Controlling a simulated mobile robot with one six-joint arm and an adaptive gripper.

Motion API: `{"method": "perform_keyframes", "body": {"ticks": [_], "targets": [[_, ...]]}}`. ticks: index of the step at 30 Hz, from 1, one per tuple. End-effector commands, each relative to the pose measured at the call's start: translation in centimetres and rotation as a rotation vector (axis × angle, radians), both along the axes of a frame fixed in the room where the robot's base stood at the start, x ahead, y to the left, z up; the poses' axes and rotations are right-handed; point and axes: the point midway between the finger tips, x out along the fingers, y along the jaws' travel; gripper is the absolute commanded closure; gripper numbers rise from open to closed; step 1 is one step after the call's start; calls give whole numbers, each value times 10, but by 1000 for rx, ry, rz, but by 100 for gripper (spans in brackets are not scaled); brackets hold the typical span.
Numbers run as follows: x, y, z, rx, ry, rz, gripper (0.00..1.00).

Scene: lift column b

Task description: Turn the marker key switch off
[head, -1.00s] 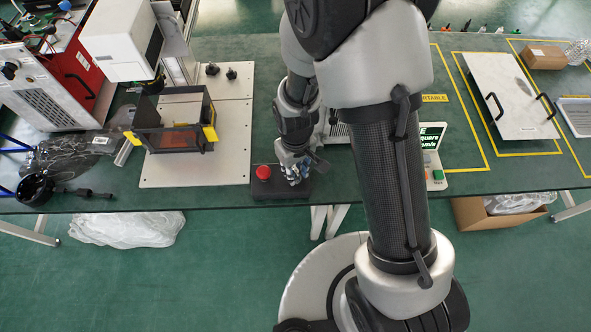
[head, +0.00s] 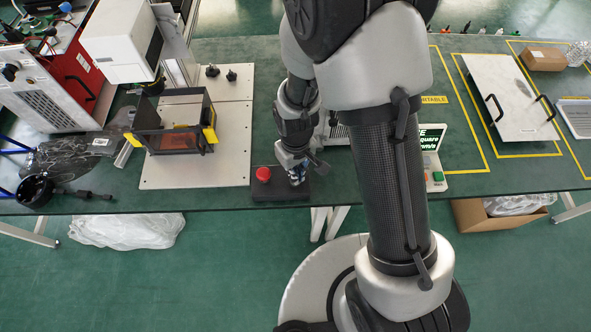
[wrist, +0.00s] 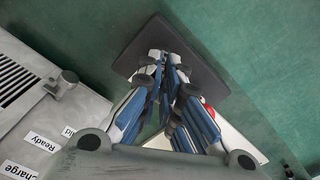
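A black control box (head: 268,193) lies near the front edge of the green bench, with a red button (head: 263,173) on its left part. My gripper (head: 297,177) is over the box's right part, pointing down, to the right of the button. In the wrist view, my gripper (wrist: 168,65) has its blue-grey fingers converging over the black box (wrist: 205,72), the tips close together with a narrow gap. The red button (wrist: 209,110) is partly hidden behind the right finger. The marker key switch cannot be made out; the fingertips cover that spot, so its angle and any grip are hidden.
A grey plate with a fixture (head: 174,142) stands left of the box. A device with a green display (head: 431,140) is to the right, partly behind my arm. The wrist view shows a grey housing (wrist: 45,110) labelled "Ready" close by the gripper's left.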

Motion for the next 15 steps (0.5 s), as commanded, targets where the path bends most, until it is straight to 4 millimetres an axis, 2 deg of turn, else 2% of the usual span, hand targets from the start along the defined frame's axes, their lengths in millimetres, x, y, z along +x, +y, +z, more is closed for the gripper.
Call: {"method": "perform_keyframes", "body": {"ticks": [8,15], "targets": [[0,0,0,0,0,54,100],[0,0,0,0,0,209,100]]}}
